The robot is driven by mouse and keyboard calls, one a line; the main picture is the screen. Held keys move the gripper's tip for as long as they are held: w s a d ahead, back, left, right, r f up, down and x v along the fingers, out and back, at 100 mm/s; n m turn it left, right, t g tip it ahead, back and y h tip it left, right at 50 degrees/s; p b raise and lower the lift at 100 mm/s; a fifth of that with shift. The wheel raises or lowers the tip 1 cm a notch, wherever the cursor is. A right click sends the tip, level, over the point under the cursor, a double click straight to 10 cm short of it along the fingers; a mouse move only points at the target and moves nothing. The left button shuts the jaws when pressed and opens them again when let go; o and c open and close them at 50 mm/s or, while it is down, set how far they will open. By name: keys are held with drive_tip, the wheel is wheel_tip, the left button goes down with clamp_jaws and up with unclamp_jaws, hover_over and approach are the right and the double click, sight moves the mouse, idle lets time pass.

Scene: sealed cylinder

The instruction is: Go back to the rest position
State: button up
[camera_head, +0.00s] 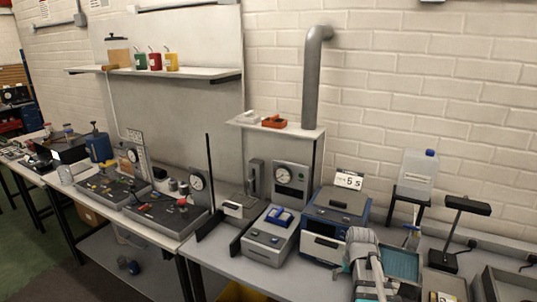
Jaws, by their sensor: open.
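Part of my arm shows at the lower right of the head view, as grey links with teal caps in front of the bench equipment. It reaches down to the bottom edge of the picture. I cannot make out my gripper or its fingers. The arm stands in front of a blue-and-grey box instrument (325,228) and hides part of what lies behind it. No held object can be seen.
A grey device with a blue part on top (266,243) stands left of the arm. A teal tray (400,262), a black lamp (462,222) and a white jug (419,173) are to the right. A grey pipe (312,85) rises behind. Little bench is free.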

drive_tip(key=s+a+f+b, duration=0.1)
drive_tip(key=s+a, duration=0.3)
drive_tip(key=a, duration=0.2)
drive_tip(key=s+a+f+n+g+b, duration=0.1)
drive_tip(key=s+a, duration=0.2)
drive_tip(key=a, duration=0.3)
drive_tip(key=shift+s+a+f+g, duration=0.15)
drive_tip(key=shift+s+a+g, duration=0.15)
drive_tip(key=shift+s+a, duration=0.1)
